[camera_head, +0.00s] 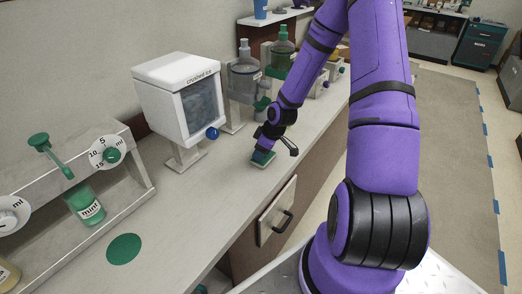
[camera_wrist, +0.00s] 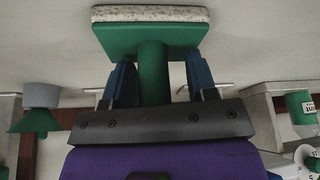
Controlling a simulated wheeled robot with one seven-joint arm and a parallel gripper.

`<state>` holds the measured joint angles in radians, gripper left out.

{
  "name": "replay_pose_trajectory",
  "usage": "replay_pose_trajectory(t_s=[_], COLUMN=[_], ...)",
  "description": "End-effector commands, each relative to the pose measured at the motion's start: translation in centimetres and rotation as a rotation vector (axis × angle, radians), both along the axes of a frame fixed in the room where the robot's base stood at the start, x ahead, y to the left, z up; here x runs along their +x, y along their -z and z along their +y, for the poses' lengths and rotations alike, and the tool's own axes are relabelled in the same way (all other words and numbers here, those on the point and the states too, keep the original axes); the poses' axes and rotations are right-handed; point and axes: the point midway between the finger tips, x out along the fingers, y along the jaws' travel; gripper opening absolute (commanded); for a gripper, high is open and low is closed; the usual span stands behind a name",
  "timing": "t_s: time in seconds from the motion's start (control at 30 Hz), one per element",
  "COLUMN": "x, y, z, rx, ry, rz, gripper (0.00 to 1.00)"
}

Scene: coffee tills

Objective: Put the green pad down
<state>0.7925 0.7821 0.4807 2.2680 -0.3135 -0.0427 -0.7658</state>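The green pad (camera_wrist: 152,40) has a speckled white face and a green stem. In the wrist view the stem stands between the two blue fingers of my gripper (camera_wrist: 161,80). The left finger is close to the stem, and a gap shows between the stem and the right finger, so the gripper looks open around it. In the head view the green pad (camera_head: 263,158) is at the counter surface below my gripper (camera_head: 263,151), right of the crushed ice machine. Whether its face fully touches the counter is hard to see.
The crushed ice machine (camera_head: 182,98) with a blue knob stands close to my gripper. Bottles (camera_head: 244,72) stand behind. A flat green disc (camera_head: 124,249) lies on the counter (camera_head: 205,205) near the mint dispenser (camera_head: 86,206). The counter between disc and pad is clear.

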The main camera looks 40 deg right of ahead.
Motion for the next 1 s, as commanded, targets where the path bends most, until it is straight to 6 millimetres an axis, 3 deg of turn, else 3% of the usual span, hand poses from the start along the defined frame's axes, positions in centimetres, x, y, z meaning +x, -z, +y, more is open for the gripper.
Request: replay_pose_trajectory(t_s=[0.27,1.0], x=[-0.1,-3.2], y=[-0.7,-9.9], z=[-0.1,-2.4], rx=[-0.001,0.0], ry=[0.002,0.003], rz=[-0.002,-0.001], gripper=[0.53,0.53])
